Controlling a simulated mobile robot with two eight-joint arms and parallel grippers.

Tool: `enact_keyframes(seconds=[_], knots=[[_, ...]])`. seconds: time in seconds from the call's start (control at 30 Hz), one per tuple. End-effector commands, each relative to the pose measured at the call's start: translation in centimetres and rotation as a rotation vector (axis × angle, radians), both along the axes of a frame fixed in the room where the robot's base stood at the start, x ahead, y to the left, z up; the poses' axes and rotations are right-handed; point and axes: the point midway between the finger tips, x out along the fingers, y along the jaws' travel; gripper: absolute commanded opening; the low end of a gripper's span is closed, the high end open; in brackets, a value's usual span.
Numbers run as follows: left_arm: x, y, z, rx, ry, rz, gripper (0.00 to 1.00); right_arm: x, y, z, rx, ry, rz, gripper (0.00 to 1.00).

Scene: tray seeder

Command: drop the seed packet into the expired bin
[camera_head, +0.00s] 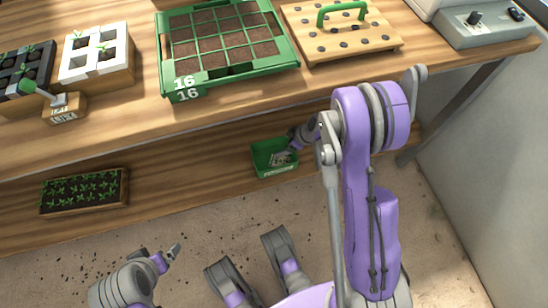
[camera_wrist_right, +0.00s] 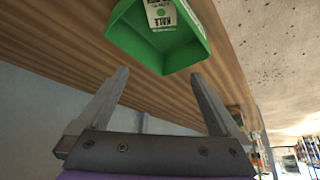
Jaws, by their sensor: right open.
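A small green bin (camera_head: 258,161) stands on the lower shelf under the bench, with an unreadable light label on its front. A pale seed packet (camera_head: 281,158) lies inside it. In the right wrist view the packet (camera_wrist_right: 162,13) reads KALE and shows within the walls of the green bin (camera_wrist_right: 183,55). My right gripper (camera_head: 294,143) is at the bin's right side in the head view. Its two fingers (camera_wrist_right: 158,82) are wide apart with nothing between them. My left gripper (camera_head: 175,250) is low over the floor, away from the bin; its jaw gap is unclear.
The bench top above holds a green 16-marked tray (camera_head: 288,62), a wooden dibber board (camera_head: 388,45), a white seedling tray (camera_head: 122,62) and a grey device (camera_head: 485,35). A seedling tray (camera_head: 82,210) sits left on the lower shelf. The shelf between it and the bin is clear.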

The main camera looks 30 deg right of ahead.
Motion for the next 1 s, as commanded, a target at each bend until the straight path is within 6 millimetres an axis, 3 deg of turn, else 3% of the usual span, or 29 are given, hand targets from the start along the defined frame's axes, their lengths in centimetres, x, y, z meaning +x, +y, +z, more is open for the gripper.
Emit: enact_keyframes(seconds=[0.2, 0.4, 1.0], knots=[[-0.3, 0.0, 1.8, 0.0, -0.004, 0.0, 1.0, -2.1, -1.3, 4.4, -0.001, -0.001, -0.003, 1.0], [-0.4, 0.0, 2.6, 0.0, -0.006, 0.0, 1.0, -3.2, -2.0, 6.7, -0.001, -0.001, -0.002, 1.0], [-0.4, 0.0, 2.8, 0.0, -0.007, 0.0, 1.0, -3.6, -2.2, 7.2, -0.001, 0.0, 0.0, 1.0]])
